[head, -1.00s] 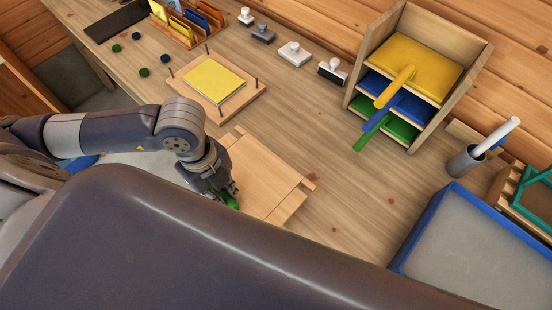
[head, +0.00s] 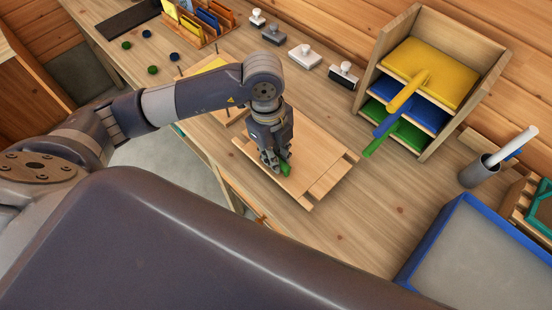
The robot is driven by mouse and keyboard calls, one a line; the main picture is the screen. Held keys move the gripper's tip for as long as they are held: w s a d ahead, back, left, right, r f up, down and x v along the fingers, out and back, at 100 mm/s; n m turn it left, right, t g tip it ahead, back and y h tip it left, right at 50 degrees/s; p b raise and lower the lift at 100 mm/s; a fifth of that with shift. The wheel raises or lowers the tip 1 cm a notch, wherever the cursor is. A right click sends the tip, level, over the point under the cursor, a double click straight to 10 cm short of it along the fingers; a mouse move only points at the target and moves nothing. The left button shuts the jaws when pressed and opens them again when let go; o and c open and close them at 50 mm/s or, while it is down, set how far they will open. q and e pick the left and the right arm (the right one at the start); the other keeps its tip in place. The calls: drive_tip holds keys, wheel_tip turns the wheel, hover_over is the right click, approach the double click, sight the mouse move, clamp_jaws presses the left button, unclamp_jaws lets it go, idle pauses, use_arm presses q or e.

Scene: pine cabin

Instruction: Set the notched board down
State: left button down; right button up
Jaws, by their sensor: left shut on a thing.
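The notched board (head: 318,150) is a flat pale wooden board with notched ends and a green grip (head: 285,168) near its front edge. It lies level over the front part of the workbench (head: 385,215). I cannot tell whether its underside touches the bench. My left gripper (head: 277,163) comes down from above and is shut on the green grip, hiding part of it. My right gripper is not in view.
Behind the left arm is a pegged board with yellow sheets (head: 215,64), partly hidden. Stamps (head: 305,56) stand along the back. Bare bench lies between.

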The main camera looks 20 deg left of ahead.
use_arm(q)
wheel_tip(320, 180, down, 3)
drive_tip(key=shift+r+p, duration=0.1)
drive_tip(key=shift+p, duration=0.45)
drive_tip(key=shift+f, duration=0.35)
drive_tip(key=c, duration=1.5)
unclamp_jaws()
drive_tip(key=shift+c, duration=0.2)
drive_tip(key=shift+r, duration=0.2)
drive_tip(key=r, duration=0.3)
drive_tip(key=r+b, duration=0.1)
drive_tip(key=r, duration=0.3)
drive_tip(key=a+r+b, duration=0.1)
drive_tip(key=r, duration=0.2)
drive_tip(key=shift+w+a+r, duration=0.1)
drive_tip(key=shift+w+r, duration=0.05)
drive_tip(key=shift+w, duration=0.1)
drive_tip(key=shift+a+r, duration=0.1)
drive_tip(key=shift+r, duration=0.55)
drive_tip(key=shift+s, duration=0.1)
